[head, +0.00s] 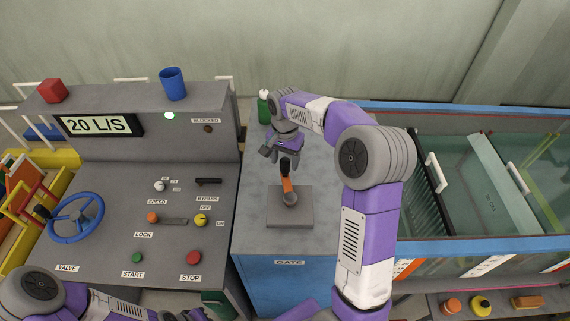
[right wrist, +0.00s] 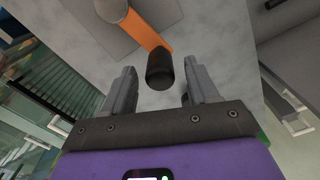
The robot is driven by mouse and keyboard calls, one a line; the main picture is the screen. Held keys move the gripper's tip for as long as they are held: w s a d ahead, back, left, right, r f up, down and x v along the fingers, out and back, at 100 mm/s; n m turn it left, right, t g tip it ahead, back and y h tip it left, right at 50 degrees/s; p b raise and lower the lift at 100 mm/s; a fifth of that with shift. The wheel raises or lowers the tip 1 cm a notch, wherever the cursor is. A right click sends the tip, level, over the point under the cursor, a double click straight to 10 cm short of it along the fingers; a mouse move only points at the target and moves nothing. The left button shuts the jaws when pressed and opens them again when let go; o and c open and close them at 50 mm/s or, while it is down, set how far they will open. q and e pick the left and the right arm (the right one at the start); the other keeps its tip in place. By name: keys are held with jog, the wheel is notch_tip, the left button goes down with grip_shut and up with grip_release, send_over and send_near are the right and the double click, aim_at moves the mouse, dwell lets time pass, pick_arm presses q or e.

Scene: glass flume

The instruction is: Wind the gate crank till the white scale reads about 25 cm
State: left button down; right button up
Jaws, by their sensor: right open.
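The gate crank has an orange arm (head: 287,184) and an upright black knob (head: 285,166), and stands on a grey plate (head: 305,212) on the box labelled GATE. My right gripper (head: 279,157) is at the knob and open. In the right wrist view, the black knob (right wrist: 160,72) lies between the two fingertips with a gap on each side. The orange arm (right wrist: 148,34) runs up and left from it. I cannot make out the white scale's reading.
The control desk left of the crank has a blue valve wheel (head: 76,217), a 20 L/S display (head: 99,125) and several buttons. A blue cup (head: 173,84) stands on the desk top. The glass flume (head: 480,180) is at right. A green bottle (head: 263,108) stands behind my right gripper.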

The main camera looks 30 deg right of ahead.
jog(key=shift+r, duration=2.4)
